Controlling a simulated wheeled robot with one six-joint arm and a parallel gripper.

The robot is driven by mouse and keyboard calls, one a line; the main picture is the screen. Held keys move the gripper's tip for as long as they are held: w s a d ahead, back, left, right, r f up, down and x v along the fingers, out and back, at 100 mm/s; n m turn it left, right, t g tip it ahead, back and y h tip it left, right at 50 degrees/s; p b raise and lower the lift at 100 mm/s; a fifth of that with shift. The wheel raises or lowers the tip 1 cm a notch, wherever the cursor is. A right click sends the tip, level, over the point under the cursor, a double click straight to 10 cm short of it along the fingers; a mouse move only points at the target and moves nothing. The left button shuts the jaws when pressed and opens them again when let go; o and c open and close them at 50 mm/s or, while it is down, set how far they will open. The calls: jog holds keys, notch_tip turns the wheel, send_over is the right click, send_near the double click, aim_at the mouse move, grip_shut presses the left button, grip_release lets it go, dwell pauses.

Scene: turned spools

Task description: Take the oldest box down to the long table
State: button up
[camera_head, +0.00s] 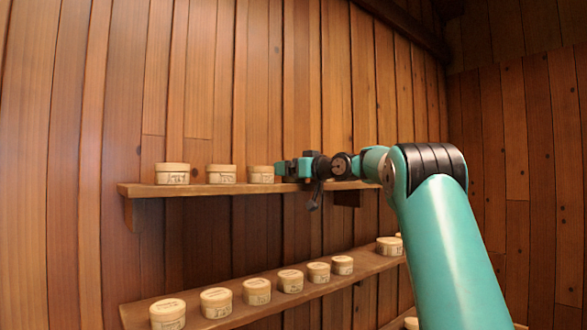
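Small round cream boxes with lids and dark handwritten marks stand on wall shelves. On the upper shelf (160,190) I see a left box (172,175), a middle box (221,174) and a right box (260,174). The marks are too small to read, so I cannot tell which box is oldest. My gripper (281,169) is at the upper shelf, with its tip close by the right box. I cannot tell whether it touches the box or whether its fingers are open. The long table is not clearly in view.
A lower shelf (240,309) carries several similar boxes in a row, with another box (389,246) farther right, partly near my arm. Plank walls stand behind and to the right. The upper shelf is bare at its far left end. My arm hides part of the shelves' right side.

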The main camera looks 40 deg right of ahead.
jog(key=c, duration=0.9)
jog(key=shift+r+p, duration=0.8)
jog(key=shift+r, duration=4.2)
